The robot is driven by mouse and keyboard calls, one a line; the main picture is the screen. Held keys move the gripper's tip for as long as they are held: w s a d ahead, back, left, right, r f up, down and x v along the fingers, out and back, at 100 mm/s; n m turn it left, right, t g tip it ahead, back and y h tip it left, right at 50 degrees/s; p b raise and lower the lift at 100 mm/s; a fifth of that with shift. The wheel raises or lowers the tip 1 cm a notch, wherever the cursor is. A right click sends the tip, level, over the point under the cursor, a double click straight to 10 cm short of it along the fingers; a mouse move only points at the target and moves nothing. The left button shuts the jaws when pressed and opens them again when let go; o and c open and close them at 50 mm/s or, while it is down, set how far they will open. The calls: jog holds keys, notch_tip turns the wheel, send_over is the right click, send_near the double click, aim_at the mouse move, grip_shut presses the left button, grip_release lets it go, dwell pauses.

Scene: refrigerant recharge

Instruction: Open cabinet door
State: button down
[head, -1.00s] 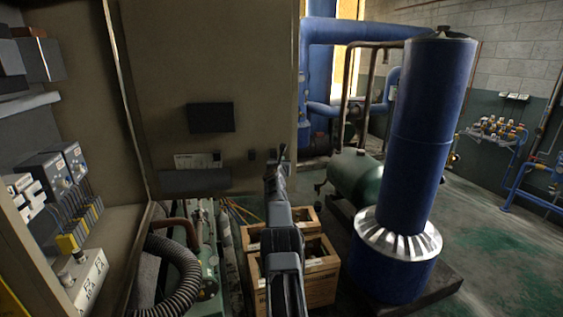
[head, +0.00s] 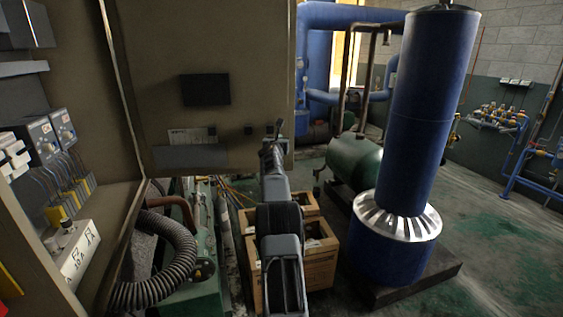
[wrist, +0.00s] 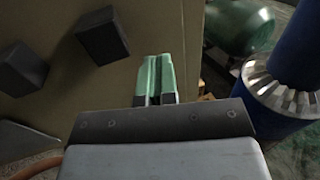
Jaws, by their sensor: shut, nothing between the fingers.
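The cabinet door (head: 245,60) is a tan panel and stands swung open, with its inner face and dark rectangular blocks in view. The open cabinet (head: 75,120) is at the left, with its electrical parts showing. My gripper (head: 276,128) is in front of the door's lower right part in the head view. In the wrist view my gripper (wrist: 156,78) has its green fingers together and empty, with the door (wrist: 145,30) behind them. I cannot tell whether the fingers touch the door. The door's outer face and any handle are hidden.
A blue cylinder (head: 425,120) with a silver collar stands on a dark base to the right. Wooden crates (head: 318,262) and a ribbed hose (head: 185,255) lie below the door. A green tank (head: 352,165) is behind. The floor at the far right is clear.

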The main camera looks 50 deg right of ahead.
jog(key=s+a+b, duration=0.6)
jog(key=s+b, duration=0.1)
jog(key=b, duration=0.1)
jog(key=shift+s+a, duration=0.3)
jog(key=shift+a, duration=0.1)
